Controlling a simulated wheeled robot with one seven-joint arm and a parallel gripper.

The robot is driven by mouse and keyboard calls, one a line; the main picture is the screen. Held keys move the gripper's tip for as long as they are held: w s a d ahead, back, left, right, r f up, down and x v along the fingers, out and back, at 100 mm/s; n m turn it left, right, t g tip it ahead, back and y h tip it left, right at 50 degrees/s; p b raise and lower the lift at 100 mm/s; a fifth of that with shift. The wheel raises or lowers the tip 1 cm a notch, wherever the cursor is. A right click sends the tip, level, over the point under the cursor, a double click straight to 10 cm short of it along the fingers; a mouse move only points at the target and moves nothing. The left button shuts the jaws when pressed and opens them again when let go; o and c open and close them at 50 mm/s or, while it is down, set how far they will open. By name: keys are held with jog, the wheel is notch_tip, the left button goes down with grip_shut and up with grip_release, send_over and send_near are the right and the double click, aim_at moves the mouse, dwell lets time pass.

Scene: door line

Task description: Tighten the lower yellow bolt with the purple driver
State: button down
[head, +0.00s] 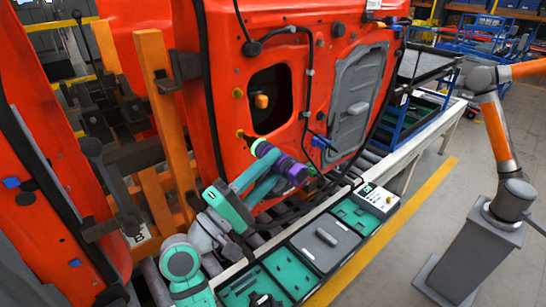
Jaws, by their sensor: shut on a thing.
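An orange-red door panel (228,60) stands upright in the middle of the head view. Two yellow bolts show on its left part, an upper one (238,92) and a lower one (240,133). My gripper (268,172), teal, is shut on the purple driver (284,166) in front of the panel. The driver is tilted, its dark thick end toward the lower right and its thin end up and left, close to the lower yellow bolt. I cannot tell whether the driver touches the bolt. My gripper's fingertips are partly hidden.
Below the panel lie open teal-lined trays (240,289) and a grey-lidded case (325,246). An orange post (165,110) and another red door (40,150) stand at left. A grey and orange robot arm (497,130) stands on a pedestal at right. The floor between is clear.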

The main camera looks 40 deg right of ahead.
aim_at(290, 182)
jog(key=shift+s+d, duration=0.15)
jog(key=shift+s, duration=1.35)
jog(key=shift+s+d, duration=0.1)
jog(key=shift+s, duration=1.4)
